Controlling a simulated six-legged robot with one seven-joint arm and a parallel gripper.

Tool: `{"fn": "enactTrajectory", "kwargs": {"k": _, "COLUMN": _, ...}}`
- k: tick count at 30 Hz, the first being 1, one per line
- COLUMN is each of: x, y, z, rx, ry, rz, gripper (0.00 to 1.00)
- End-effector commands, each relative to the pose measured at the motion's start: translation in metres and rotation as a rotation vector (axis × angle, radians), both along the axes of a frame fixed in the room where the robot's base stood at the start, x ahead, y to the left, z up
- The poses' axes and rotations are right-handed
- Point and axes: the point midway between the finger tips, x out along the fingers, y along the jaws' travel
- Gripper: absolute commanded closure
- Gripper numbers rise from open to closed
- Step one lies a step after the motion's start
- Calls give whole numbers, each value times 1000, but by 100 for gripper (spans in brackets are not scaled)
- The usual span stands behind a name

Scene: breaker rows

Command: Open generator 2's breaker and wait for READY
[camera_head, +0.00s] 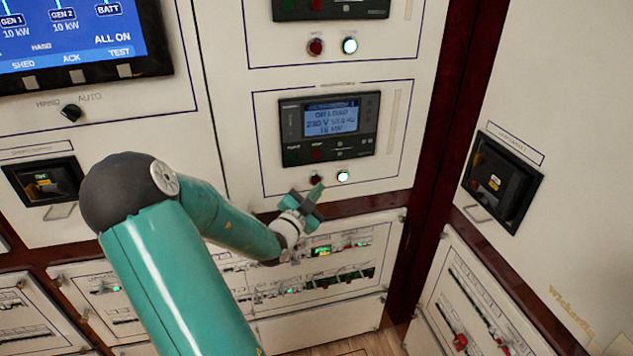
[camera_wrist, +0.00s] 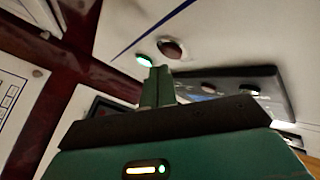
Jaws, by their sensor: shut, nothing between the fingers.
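The lower generator control panel (camera_head: 285,130) has a dark controller with a lit blue display; its text is blurred, with a line that seems to read 230 V. Below the controller are a dark red button (camera_head: 315,179) and a lit green-white button (camera_head: 343,176). I cannot read which generator the panel's label names. My gripper (camera_head: 317,190) is shut and empty, just below the red button. In the wrist view the shut fingers (camera_wrist: 158,72) point toward the gap below the red button (camera_wrist: 170,49) and lit green button (camera_wrist: 144,60); contact cannot be told.
A similar panel with a red button (camera_head: 315,47) and lit button (camera_head: 350,45) is above. A blue screen (camera_head: 70,35) shows GEN 1, GEN 2, BATT and ALL ON. Breakers with handles stand at left (camera_head: 45,182) and right (camera_head: 500,182). Breaker rows (camera_head: 320,275) lie below.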

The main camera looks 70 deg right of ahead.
Motion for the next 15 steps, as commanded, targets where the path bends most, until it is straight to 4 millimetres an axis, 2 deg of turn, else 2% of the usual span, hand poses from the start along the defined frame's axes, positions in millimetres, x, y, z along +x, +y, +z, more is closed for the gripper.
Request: {"fn": "enactTrajectory", "kwargs": {"k": 15, "x": 4, "y": -7, "z": 0, "rx": 0, "ry": 0, "rz": 0, "gripper": 100}}
